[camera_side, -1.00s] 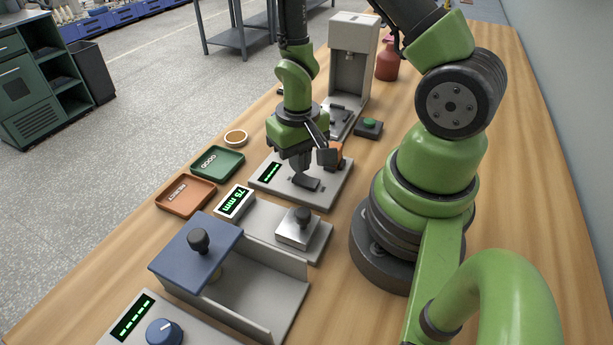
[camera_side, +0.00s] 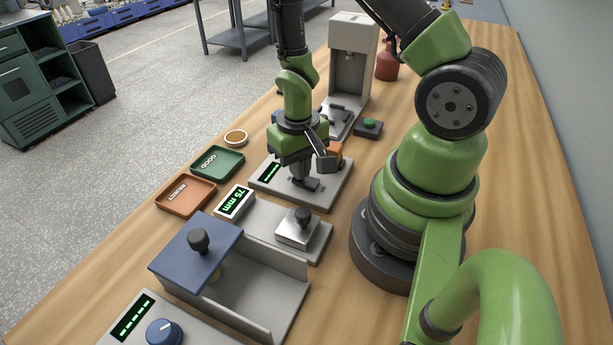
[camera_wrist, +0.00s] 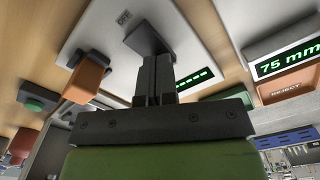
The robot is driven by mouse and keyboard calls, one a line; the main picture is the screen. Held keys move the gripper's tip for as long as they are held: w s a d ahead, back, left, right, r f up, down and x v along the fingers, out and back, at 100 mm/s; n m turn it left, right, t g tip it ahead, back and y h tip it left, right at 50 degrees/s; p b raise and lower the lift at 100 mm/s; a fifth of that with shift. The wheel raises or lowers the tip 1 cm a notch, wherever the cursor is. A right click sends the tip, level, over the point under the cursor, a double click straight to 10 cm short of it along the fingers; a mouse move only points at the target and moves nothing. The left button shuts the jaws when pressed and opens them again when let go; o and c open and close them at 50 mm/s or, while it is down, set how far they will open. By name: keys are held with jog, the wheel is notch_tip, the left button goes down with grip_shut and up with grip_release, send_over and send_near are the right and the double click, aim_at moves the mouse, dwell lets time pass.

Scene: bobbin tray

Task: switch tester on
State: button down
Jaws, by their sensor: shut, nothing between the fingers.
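The grey tester panel (camera_side: 325,194) lies mid-bench with a lit green display of dashes (camera_side: 270,172). Its dark switch block (camera_side: 311,184) is on top; in the wrist view the block (camera_wrist: 148,38) has an OFF label beside it. My gripper (camera_side: 299,180) points down at the block, its fingers shut with nothing between them. In the wrist view the fingertips (camera_wrist: 157,62) meet or nearly meet the near edge of the block; I cannot tell whether they touch. An orange block (camera_side: 335,150) stands at the panel's far right part, partly behind my gripper.
A gauge with a 75 mm display (camera_side: 235,202) and a black-knobbed metal block (camera_side: 298,232) stands in front. Green (camera_side: 217,163) and orange (camera_side: 186,196) trays lie left. A green button (camera_side: 369,124) and grey press (camera_side: 353,50) are behind. A blue-lidded box (camera_side: 180,262) is nearer.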

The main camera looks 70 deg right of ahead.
jog(key=shift+f, duration=0.15)
jog(key=shift+r, duration=3.5)
jog(key=shift+r, duration=0.1)
jog(key=s+a+r+t, duration=0.2)
jog(key=r, duration=0.5)
jog(key=s+a+r+n+t+y, duration=0.1)
jog(key=s+a+r+t, duration=0.1)
jog(key=r, duration=0.5)
jog(key=s+a+r+n+t+y, duration=0.1)
jog(key=s+a+r+t, duration=0.1)
jog(key=r, duration=0.5)
jog(key=shift+s+a+t, duration=0.35)
jog(key=shift+a+t, duration=0.25)
jog(key=shift+a, duration=0.3)
jog(key=shift+r, duration=0.1)
